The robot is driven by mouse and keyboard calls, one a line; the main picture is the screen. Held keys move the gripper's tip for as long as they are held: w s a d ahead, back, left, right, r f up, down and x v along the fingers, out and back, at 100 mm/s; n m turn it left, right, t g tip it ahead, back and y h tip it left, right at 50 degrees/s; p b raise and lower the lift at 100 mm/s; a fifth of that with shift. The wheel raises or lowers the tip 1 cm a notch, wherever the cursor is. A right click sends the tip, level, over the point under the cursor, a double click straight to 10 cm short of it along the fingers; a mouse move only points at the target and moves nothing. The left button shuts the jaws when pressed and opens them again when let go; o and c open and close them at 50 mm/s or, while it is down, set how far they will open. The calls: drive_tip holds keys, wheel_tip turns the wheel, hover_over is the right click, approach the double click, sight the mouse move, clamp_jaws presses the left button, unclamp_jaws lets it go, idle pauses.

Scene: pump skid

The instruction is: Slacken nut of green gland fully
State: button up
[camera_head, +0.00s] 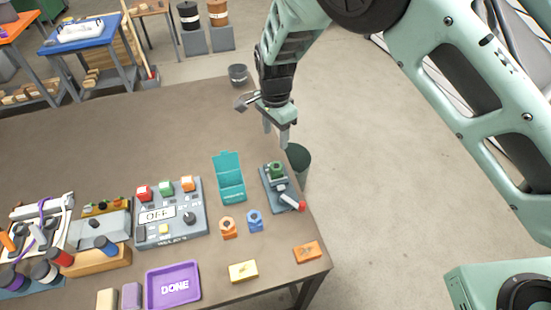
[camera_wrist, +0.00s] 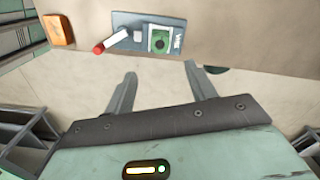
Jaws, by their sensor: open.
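The green gland (camera_head: 277,169) stands on a small grey base (camera_head: 273,193) near the table's right edge. A grey lever with a red tip (camera_head: 299,206) lies across the front of that base. In the wrist view the green gland (camera_wrist: 160,41) shows near the top, with the red-tipped lever (camera_wrist: 103,46) to its left. My gripper (camera_head: 276,140) is open and empty, above and just behind the gland in the head view. Its two fingers (camera_wrist: 157,80) are spread apart and touch nothing. The nut's thread is too small to make out.
A teal holder (camera_head: 230,178) stands left of the gland. Orange (camera_head: 228,228) and blue (camera_head: 255,221) parts lie in front of it. A control box (camera_head: 170,214) and a purple "DONE" tray (camera_head: 174,285) are further left. A dark bin (camera_head: 298,159) stands beyond the table edge.

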sight(276, 165)
wheel_tip(276, 165, down, 12)
drive_tip(key=p, duration=0.3)
drive_tip(key=shift+d+f+p, duration=0.1)
drive_tip(key=shift+f+p, duration=0.05)
drive_tip(key=shift+p, duration=0.25)
drive_tip(key=c, duration=1)
